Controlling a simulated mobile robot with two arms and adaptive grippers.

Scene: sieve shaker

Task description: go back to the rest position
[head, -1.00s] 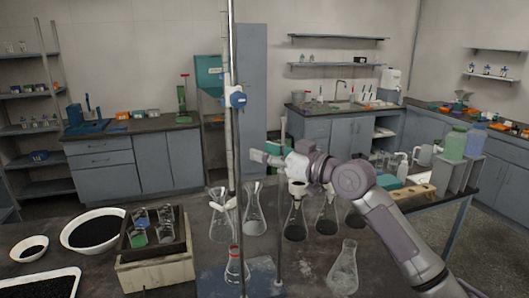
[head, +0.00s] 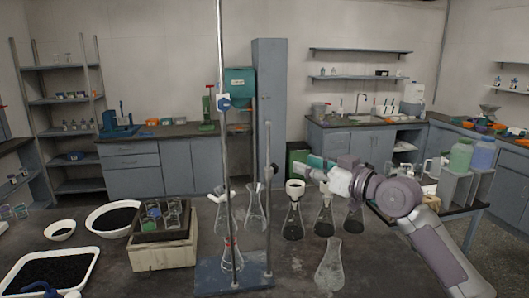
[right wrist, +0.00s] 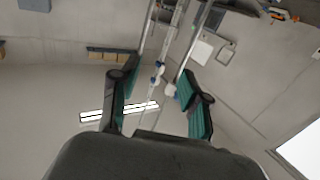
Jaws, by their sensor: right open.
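My right arm comes in from the right in the head view. Its gripper (head: 312,168) is above the far part of the bench, to the right of the metal stand (head: 224,150). In the right wrist view the gripper (right wrist: 158,80) shows two dark fingers with teal pads spread apart, with nothing held between them. The stand's rods and blue clamp (right wrist: 158,68) show beyond the fingers there. My left gripper cannot be made out in either view.
Flasks with dark contents (head: 293,220) stand below and near my right gripper. A clear flask (head: 330,268) is closer.

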